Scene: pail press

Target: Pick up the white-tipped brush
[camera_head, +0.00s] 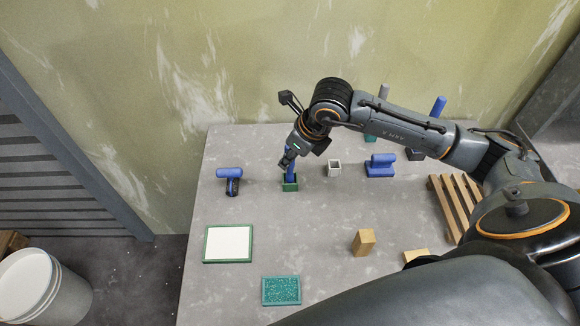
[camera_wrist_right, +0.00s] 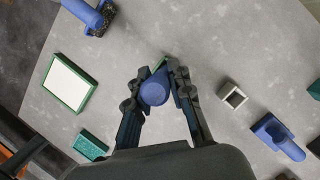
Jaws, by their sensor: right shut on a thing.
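A blue handle (camera_head: 291,170) stands upright in a small green holder (camera_head: 290,187) at the back left of the table. Its lower end is hidden, so I cannot see a white tip. My right gripper (camera_head: 289,161) is shut on this handle from above. In the right wrist view, the round blue handle end (camera_wrist_right: 153,92) sits between the two fingers of my right gripper (camera_wrist_right: 157,88). A bit of green shows behind it. My left gripper is not in view.
A blue-handled dark brush (camera_head: 229,173) lies left of the holder. A green-framed white pad (camera_head: 228,244), a teal pad (camera_head: 281,290) and a wooden block (camera_head: 363,242) lie nearer. The table middle is clear.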

